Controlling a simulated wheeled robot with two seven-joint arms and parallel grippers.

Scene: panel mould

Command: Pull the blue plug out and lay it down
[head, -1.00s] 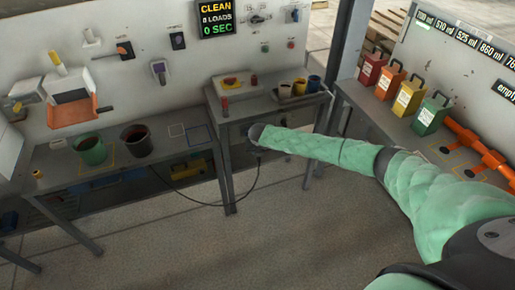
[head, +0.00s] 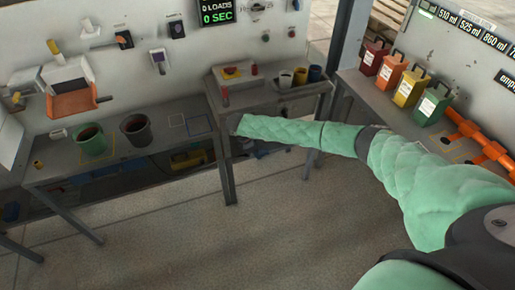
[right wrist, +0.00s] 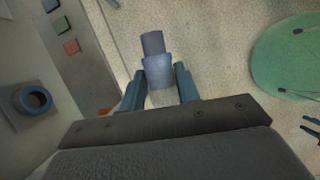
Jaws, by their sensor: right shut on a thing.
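In the right wrist view my right gripper (right wrist: 159,88) is shut on the blue plug (right wrist: 156,65), a grey-blue stepped cylinder between its two fingers. The plug is held clear, over the floor. A round blue socket (right wrist: 33,99) with a dark open hole sits on a pale plate at the left of that view, apart from the plug. My left gripper is not in view.
The left table (head: 60,166) carries a green bucket (head: 91,143) and a dark bucket (head: 135,131). The middle table (head: 270,93) holds several cups. Coloured canisters (head: 408,87) stand on the right bench. The floor (head: 230,240) in front is open.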

